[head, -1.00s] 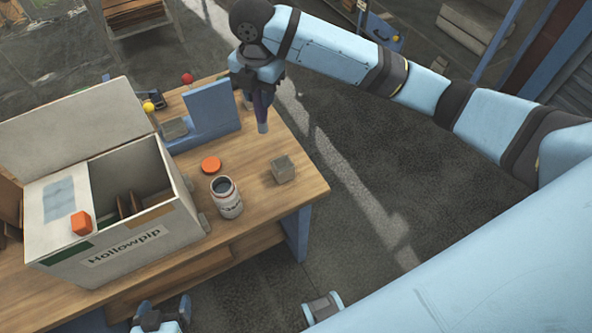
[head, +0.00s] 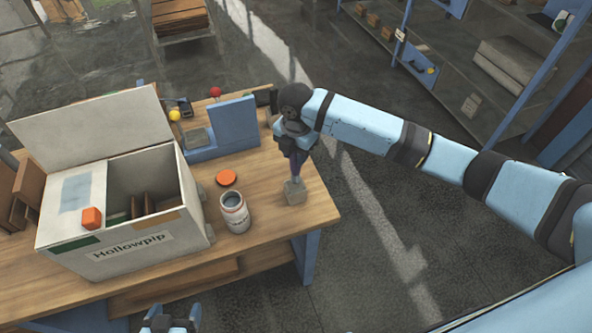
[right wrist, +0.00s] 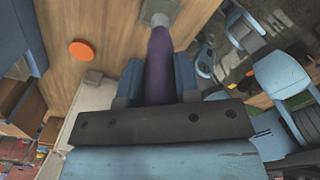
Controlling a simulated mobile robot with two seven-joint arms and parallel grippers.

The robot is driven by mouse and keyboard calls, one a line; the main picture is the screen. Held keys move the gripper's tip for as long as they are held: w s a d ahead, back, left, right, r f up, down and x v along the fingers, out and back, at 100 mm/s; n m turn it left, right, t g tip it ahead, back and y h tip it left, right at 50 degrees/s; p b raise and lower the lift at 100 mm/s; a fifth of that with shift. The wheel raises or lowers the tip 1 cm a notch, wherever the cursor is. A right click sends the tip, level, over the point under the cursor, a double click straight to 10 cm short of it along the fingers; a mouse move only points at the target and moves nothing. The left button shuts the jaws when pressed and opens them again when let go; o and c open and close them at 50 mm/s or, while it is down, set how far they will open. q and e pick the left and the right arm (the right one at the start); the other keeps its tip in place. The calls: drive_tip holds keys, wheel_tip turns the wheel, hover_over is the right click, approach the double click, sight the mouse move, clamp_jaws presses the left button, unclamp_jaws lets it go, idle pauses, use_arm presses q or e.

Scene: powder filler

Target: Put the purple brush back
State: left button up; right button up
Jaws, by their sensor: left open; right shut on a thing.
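The purple brush (head: 297,165) is held upright in my right gripper (head: 295,147). It also shows in the right wrist view (right wrist: 159,62), between the blue fingers of the right gripper (right wrist: 158,80). Its lower end is at the grey block-like holder (head: 294,192) near the table's right edge. The holder also shows in the right wrist view (right wrist: 159,10). I cannot tell whether the tip is inside the holder or just above it. My left gripper (head: 170,322) is open and empty at the bottom of the head view, in front of the table.
On the wooden table (head: 265,222) stand an open jar (head: 235,213), an orange lid (head: 227,177), a white open box (head: 138,240) marked Hollowpip with an orange block (head: 92,218) on it, and a blue device (head: 233,128) behind. Floor lies right of the table.

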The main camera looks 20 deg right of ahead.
sight(296, 172)
drive_tip(key=shift+f, duration=3.8)
drive_tip(key=shift+f, duration=0.1)
drive_tip(key=o, duration=0.9)
